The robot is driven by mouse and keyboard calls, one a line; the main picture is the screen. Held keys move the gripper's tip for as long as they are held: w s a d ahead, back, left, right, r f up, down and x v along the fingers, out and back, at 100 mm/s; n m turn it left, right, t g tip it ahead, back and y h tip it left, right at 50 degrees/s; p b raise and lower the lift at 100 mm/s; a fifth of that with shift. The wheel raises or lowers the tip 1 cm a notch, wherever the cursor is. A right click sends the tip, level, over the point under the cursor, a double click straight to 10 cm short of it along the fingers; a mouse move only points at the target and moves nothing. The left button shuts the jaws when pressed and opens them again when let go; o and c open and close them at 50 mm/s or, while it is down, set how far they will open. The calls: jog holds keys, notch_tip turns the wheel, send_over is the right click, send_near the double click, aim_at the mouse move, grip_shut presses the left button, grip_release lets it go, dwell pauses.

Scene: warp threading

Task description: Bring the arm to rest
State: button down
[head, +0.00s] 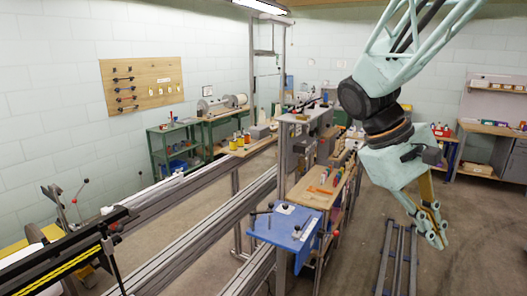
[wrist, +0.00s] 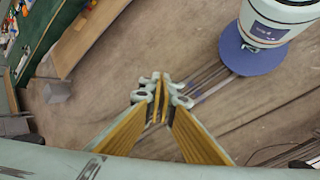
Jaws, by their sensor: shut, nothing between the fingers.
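My gripper (head: 437,235) hangs at the right in the head view, at the end of my raised pale green arm. Its fingers point down over open floor, to the right of the wooden workbench, and touch nothing. In the wrist view the gripper (wrist: 160,85) shows two yellow-faced fingers whose tips meet. It is shut and empty.
A blue table (head: 285,228) and a wooden-topped bench (head: 325,190) with small items stand left of my gripper. Long metal rails (head: 190,220) run across the left. Another bench (head: 490,129) stands at the back right. Floor below the gripper is mostly clear, with metal floor rails (head: 397,262) nearby.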

jog(key=s+a+r+m+t+y+b, duration=0.1)
jog(key=s+a+t+y, duration=0.2)
jog(key=s+a, duration=0.4)
jog(key=s+a+m+t+y, duration=0.1)
jog(key=s+a+t+y, duration=0.1)
jog(key=s+a, duration=0.5)
jog(key=shift+s+r+m+t+y+b, duration=0.4)
jog(key=shift+s+t, duration=0.2)
jog(key=shift+s, duration=2.3)
